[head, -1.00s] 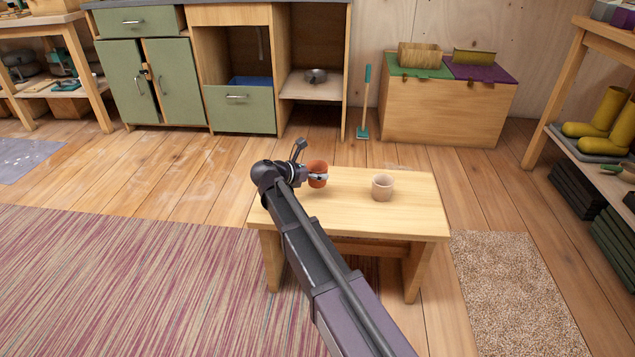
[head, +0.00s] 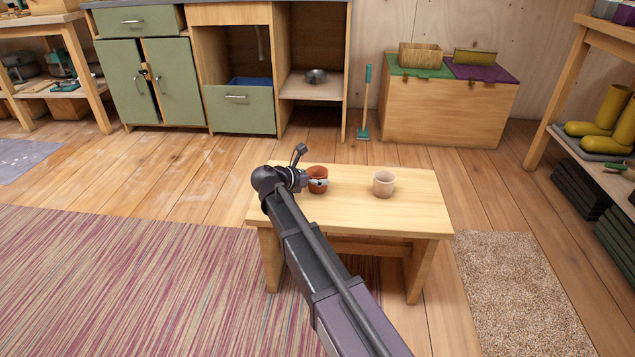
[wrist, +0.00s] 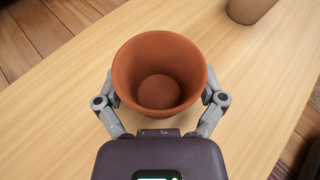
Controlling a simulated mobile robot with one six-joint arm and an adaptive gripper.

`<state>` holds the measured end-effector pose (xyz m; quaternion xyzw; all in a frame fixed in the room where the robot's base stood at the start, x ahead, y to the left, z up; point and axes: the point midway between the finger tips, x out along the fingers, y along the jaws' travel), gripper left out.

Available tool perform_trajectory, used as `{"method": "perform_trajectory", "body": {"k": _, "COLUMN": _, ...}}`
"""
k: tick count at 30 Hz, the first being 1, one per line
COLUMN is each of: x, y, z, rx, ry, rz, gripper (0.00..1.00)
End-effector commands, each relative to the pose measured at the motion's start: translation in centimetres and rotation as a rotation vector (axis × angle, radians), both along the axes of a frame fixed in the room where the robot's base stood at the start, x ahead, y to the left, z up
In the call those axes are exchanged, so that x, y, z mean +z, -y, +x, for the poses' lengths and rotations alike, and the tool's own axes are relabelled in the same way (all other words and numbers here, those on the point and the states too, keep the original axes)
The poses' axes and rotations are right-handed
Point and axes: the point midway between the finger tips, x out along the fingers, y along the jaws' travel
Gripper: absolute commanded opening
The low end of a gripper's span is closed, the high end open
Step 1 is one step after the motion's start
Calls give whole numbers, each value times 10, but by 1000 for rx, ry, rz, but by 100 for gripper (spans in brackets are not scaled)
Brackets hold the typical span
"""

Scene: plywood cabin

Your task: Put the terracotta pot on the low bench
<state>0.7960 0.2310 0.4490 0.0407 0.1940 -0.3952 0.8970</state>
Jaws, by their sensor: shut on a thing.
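The terracotta pot (head: 317,174) is upright at the left end of the low bench (head: 345,212). In the wrist view the orange-brown pot (wrist: 159,75) is seen from above, empty, with its mouth up. My gripper (head: 318,182) is shut on it, with a finger on each side of its wall; it also shows in the wrist view (wrist: 160,98). The pot is over the bench top, very close to or touching it. The underside of the pot is hidden, so contact cannot be told for sure.
A pale beige pot (head: 383,184) stands on the bench to the right, apart from the held pot. A striped rug (head: 130,280) lies at the left and a speckled mat (head: 520,290) at the right. Bare floor lies behind the bench.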

Motion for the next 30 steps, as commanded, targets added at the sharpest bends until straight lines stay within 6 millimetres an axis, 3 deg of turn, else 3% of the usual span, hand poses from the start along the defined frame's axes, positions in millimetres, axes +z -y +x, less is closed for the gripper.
{"method": "perform_trajectory", "body": {"k": 14, "x": -4, "y": 0, "z": 0, "rx": 0, "ry": 0, "rz": 0, "gripper": 34}}
{"method": "perform_trajectory", "body": {"k": 15, "x": -3, "y": 0, "z": 0, "rx": 0, "ry": 0, "rz": 0, "gripper": 98}}
{"method": "perform_trajectory", "body": {"k": 30, "x": -2, "y": 1, "z": 0, "rx": -1, "ry": 0, "rz": 0, "gripper": 100}}
